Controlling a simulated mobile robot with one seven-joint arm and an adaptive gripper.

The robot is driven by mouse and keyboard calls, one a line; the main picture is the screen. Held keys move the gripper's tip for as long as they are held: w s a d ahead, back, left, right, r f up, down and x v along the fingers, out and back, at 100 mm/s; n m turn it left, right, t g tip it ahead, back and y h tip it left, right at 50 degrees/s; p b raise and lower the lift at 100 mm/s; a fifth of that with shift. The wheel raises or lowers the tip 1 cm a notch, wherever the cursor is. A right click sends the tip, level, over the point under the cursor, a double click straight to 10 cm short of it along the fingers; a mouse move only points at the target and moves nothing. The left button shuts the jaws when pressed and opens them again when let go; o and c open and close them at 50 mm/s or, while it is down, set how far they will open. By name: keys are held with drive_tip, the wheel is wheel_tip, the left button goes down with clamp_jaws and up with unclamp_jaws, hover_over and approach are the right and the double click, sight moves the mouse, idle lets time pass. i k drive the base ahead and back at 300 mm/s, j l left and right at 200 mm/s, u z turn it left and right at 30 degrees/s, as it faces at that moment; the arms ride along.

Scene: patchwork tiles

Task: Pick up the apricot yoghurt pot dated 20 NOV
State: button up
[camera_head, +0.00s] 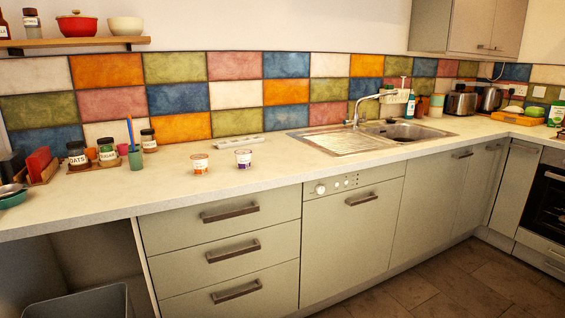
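Two small yoghurt pots stand upright on the pale worktop (290,177), left of the sink. The left pot (200,164) is white with an orange band, a colour that fits apricot. The right pot (243,159) is white with a purple band and an orange patch low down. They stand a short gap apart. Any dates on them are too small to read. My gripper is not in view.
Jars, a blue-handled brush in a green cup (135,158) and a wooden tray stand left of the pots. A white power strip (240,142) lies behind them. The sink (398,131) is to the right. The worktop in front of the pots is clear.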

sight(200, 161)
drive_tip(key=i+l, duration=0.15)
drive_tip(key=i, duration=0.3)
drive_tip(key=i+l+u, duration=0.1)
drive_tip(key=i, duration=0.3)
drive_tip(key=i+l, duration=0.25)
drive_tip(key=i, duration=0.2)
drive_tip(key=i+l+u, duration=0.15)
drive_tip(key=u, duration=0.2)
drive_tip(key=i+l+u, duration=0.55)
drive_tip(key=u, duration=0.15)
drive_tip(key=i+l+u, duration=0.15)
drive_tip(key=i, duration=0.2)
drive_tip(key=i+l+u, duration=0.2)
drive_tip(key=i+l, duration=0.1)
drive_tip(key=i, duration=0.05)
